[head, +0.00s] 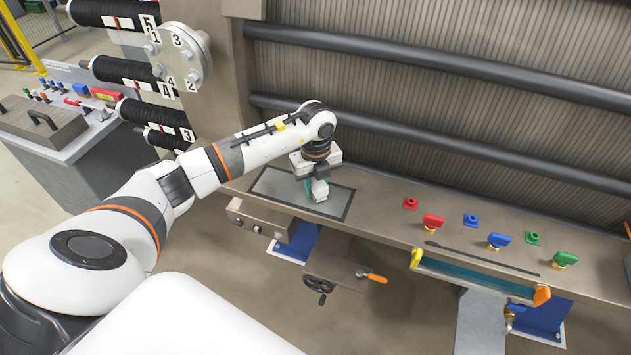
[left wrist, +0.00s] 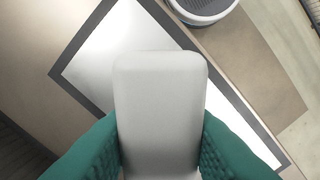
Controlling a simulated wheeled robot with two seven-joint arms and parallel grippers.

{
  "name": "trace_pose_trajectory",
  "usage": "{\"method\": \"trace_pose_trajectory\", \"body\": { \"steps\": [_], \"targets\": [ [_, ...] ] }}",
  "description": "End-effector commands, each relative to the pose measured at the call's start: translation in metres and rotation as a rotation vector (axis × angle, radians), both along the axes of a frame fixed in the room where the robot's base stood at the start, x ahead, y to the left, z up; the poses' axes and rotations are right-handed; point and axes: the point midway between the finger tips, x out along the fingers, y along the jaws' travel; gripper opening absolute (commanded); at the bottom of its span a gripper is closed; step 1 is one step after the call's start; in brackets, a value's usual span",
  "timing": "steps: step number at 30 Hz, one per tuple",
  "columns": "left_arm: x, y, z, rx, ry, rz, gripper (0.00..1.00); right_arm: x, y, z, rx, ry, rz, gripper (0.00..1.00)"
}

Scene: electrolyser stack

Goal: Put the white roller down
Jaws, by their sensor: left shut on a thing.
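The white roller (head: 320,190) is held in my left gripper (head: 312,186), over the dark-framed panel (head: 272,184) on the grey bench. In the left wrist view the roller (left wrist: 160,95) is a pale, round-cornered block between the two teal fingers of my left gripper (left wrist: 160,150). The panel (left wrist: 115,45) lies behind it there, bright inside a dark border. The fingers are shut on the roller. I cannot tell whether the roller touches the panel. My right gripper is not in view.
Red, blue and green handles (head: 498,241) stand on the bench to the right, beside a thin dark rod (head: 480,258). Dark horizontal bars (head: 430,63) cross behind the bench. A numbered flange (head: 182,55) and black spools (head: 125,70) are at upper left.

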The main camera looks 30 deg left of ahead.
Motion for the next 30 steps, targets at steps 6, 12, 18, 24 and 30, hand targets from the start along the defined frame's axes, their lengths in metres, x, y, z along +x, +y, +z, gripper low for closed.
{"method": "trace_pose_trajectory", "body": {
  "steps": [6,12,18,24,30],
  "targets": [
    [0.0,0.0,-0.007,0.0,-0.002,-0.001,0.13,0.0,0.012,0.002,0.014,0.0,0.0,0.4],
    [0.0,0.0,-0.01,0.0,-0.001,0.0,0.13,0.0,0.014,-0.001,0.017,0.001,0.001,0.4],
    [0.0,0.0,-0.01,0.0,0.0,0.0,0.53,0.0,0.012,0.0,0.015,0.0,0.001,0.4],
    [0.0,0.0,-0.01,0.0,0.0,0.0,0.53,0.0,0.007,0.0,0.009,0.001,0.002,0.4],
    [0.001,0.0,0.0,0.0,-0.004,0.0,0.53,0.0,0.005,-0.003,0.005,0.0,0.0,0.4]
  ]
}}
